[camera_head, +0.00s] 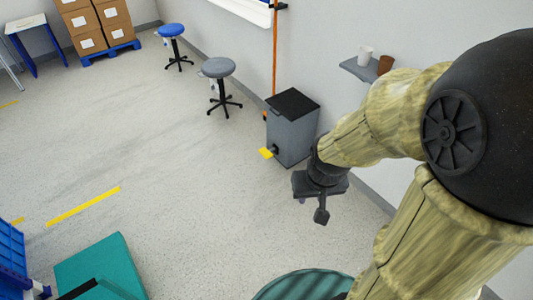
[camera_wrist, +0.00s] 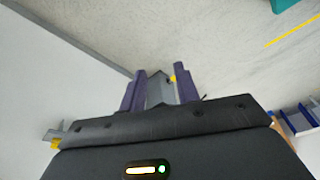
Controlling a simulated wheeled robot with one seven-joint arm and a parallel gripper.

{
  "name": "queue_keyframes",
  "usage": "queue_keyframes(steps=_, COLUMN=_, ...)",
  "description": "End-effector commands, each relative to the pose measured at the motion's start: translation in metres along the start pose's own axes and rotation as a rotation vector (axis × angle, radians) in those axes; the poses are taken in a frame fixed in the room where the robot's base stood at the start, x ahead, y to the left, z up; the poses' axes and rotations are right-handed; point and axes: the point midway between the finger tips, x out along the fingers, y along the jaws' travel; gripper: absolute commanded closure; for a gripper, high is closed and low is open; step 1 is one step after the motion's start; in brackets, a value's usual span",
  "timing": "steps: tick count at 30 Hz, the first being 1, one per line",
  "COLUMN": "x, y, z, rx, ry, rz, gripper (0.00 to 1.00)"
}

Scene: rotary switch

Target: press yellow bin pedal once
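The grey bin (camera_head: 291,133) with a black lid stands on the floor against the wall. Its yellow pedal (camera_head: 265,153) sticks out low at the front left, just above the floor. My gripper (camera_head: 314,204) hangs in front of the bin, to the lower right of the pedal in the head view, apart from it. In the wrist view my gripper (camera_wrist: 160,70) has its two purple fingers spread, with nothing held. The bin (camera_wrist: 157,92) shows between the fingers there. The yellow pedal (camera_wrist: 173,78) shows beside the right finger.
A grey stool (camera_head: 219,68) and a blue stool (camera_head: 172,30) stand beyond the bin. A small wall shelf (camera_head: 358,69) bears two cups. An orange pole (camera_head: 275,60) leans at the wall behind the bin. The floor left of the pedal is clear.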

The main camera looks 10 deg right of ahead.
Motion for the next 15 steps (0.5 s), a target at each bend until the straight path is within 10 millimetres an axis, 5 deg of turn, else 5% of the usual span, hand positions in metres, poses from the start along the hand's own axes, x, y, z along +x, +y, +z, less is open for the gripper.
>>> queue_keyframes(steps=4, x=0.0, y=0.0, z=0.0, rx=0.0, ry=0.0, rz=0.0, gripper=0.99)
queue_keyframes(steps=15, x=0.0, y=0.0, z=0.0, rx=0.0, ry=0.0, rz=0.0, gripper=1.0)
